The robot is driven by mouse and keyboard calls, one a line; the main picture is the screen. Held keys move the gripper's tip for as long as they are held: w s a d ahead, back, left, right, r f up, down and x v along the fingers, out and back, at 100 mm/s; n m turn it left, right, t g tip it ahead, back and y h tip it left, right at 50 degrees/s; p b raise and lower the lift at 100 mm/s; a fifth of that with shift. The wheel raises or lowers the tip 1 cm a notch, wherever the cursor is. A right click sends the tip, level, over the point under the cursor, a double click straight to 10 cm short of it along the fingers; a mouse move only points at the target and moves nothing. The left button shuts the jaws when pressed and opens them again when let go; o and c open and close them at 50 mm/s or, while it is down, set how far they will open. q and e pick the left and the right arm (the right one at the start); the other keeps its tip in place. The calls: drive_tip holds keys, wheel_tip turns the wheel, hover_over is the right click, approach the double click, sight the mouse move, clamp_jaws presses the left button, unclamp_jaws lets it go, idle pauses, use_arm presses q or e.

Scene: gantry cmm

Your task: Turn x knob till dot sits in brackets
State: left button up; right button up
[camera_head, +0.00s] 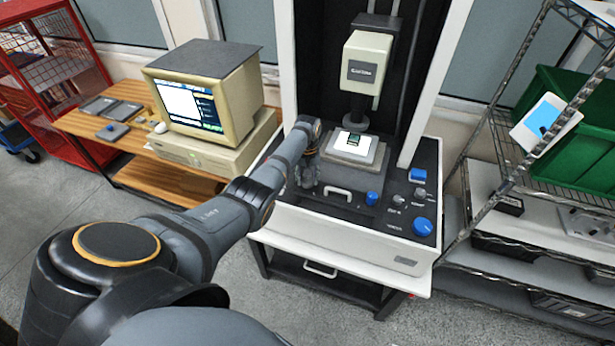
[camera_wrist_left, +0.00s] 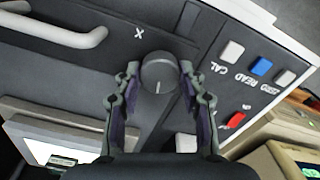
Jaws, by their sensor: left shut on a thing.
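The x knob (camera_wrist_left: 159,72) is a dark grey round knob with a pale pointer line, beside a white "X" mark in the left wrist view. My left gripper (camera_wrist_left: 160,85) is shut on it, one finger on each side. In the head view my left gripper (camera_head: 306,178) reaches down to the left side of the machine's panel and hides the knob. The monitor (camera_head: 193,104) on the left desk shows a white area and a dark side panel with small text; I cannot make out a dot or brackets. My right gripper is not in view.
The machine's probe head (camera_head: 366,66) hangs over a grey stage (camera_head: 343,158) right of my gripper. A white handle (camera_head: 337,192) and a blue knob (camera_head: 372,197) are near. Blue and red buttons sit beside the knob in the wrist view. A wire rack stands at right.

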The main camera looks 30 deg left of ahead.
sight(307, 180)
use_arm(q)
drive_tip(key=shift+r+m, duration=0.1)
drive_tip(key=shift+m, duration=0.7)
drive_tip(key=shift+w, duration=0.1)
drive_tip(key=o, duration=1.1)
drive_tip(key=shift+o, duration=0.2)
drive_tip(key=shift+r, duration=0.1)
wheel_tip(307, 180, up, 12)
drive_tip(key=shift+f, duration=0.2)
